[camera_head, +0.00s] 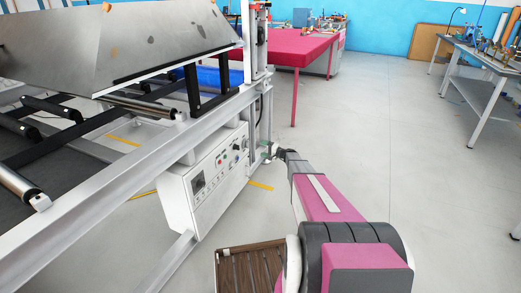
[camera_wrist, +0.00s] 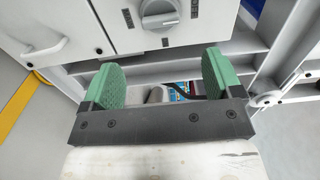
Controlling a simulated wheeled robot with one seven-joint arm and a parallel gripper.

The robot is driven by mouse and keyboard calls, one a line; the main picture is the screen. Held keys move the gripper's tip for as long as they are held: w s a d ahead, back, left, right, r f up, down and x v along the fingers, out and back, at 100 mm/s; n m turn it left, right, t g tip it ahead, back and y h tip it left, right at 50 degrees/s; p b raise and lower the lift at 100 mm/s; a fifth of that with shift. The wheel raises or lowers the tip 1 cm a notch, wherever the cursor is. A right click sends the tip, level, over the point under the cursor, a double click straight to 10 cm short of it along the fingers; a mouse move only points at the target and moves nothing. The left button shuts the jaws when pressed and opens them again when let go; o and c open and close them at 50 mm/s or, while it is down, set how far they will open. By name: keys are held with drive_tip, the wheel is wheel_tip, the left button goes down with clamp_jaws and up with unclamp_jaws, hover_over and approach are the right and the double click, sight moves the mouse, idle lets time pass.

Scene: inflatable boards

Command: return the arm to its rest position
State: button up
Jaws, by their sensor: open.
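My gripper (camera_wrist: 160,82) shows in the wrist view with its two green finger pads wide apart and nothing between them. It faces the underside and front of a white control box, below a grey rotary knob (camera_wrist: 159,13). In the head view my arm (camera_head: 330,200) reaches forward from the bottom right, and my gripper (camera_head: 270,152) is small at its far end, close to the right end of the control box (camera_head: 208,180). I cannot tell from these views whether it touches the frame.
A grey machine frame (camera_head: 110,185) with rollers and a tilted plate (camera_head: 130,45) fills the left. A pink table (camera_head: 290,47) stands behind, a workbench (camera_head: 480,62) at the back right. The floor (camera_head: 400,130) on the right is clear. A brown slatted item (camera_head: 250,268) lies at the bottom.

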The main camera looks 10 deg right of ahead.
drive_tip(key=s+a+r+n+g+h, duration=0.2)
drive_tip(key=s+a+g, duration=0.3)
drive_tip(key=s, duration=0.8)
drive_tip(key=s+a+r+n+g+h, duration=0.3)
drive_tip(key=s+a, duration=0.4)
drive_tip(key=s, duration=0.6)
drive_tip(key=s+d+r+g+h, duration=0.1)
drive_tip(key=s+r+h, duration=0.1)
drive_tip(key=s, duration=0.6)
drive_tip(key=s+d+r+n+h, duration=0.1)
drive_tip(key=s+h, duration=0.3)
drive_tip(key=s, duration=0.4)
drive_tip(key=s+d+r+n+g+h, duration=0.1)
drive_tip(key=s+r+h, duration=0.2)
drive_tip(key=s, duration=0.6)
drive_tip(key=shift+d+r+g+h, duration=0.25)
drive_tip(key=shift+r+g+h, duration=0.05)
drive_tip(key=shift+r, duration=0.2)
